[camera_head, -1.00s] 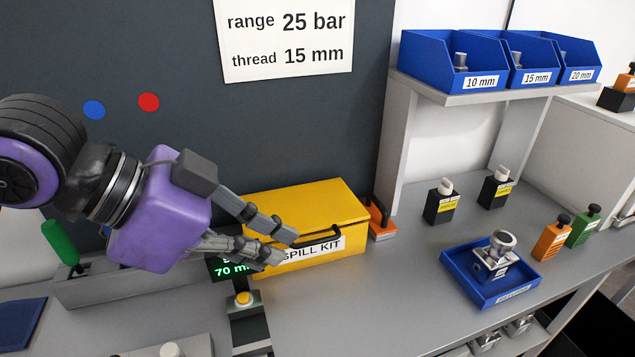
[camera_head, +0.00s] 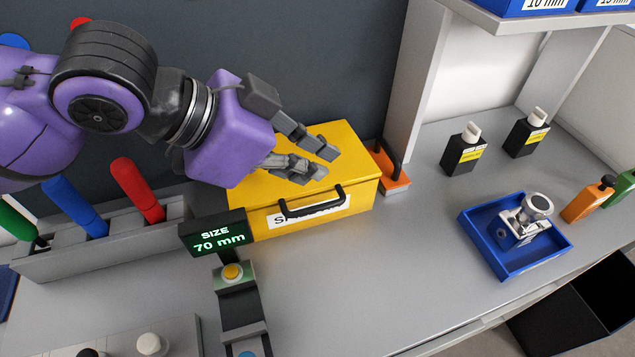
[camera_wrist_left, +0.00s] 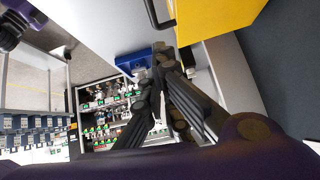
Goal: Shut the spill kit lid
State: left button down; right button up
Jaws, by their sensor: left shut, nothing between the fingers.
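The spill kit is a yellow box (camera_head: 362,195) against the dark back panel, with a black handle and a partly hidden white label on its front. Its yellow lid (camera_head: 345,140) lies flat on top and looks down, with no gap that I can see. My left gripper (camera_head: 322,162) is shut and empty over the lid, hiding its left part; whether it touches is unclear. In the left wrist view the box (camera_wrist_left: 215,15) shows at the upper right, apart from the fingers (camera_wrist_left: 160,75). My right gripper is in neither view.
A size display (camera_head: 218,238) stands close to the box's left front. An orange object with a black handle (camera_head: 393,175) stands at its right. A grey rack (camera_head: 100,250) holds coloured handles at left. A blue tray (camera_head: 490,250) sits at right.

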pick_arm(q)
jog(key=f, duration=0.3)
jog(key=d+f, duration=0.1)
jog(key=f, duration=0.1)
jog(key=shift+w+f+b, duration=0.15)
jog(key=shift+w+b, duration=0.2)
jog(key=shift+w, duration=0.05)
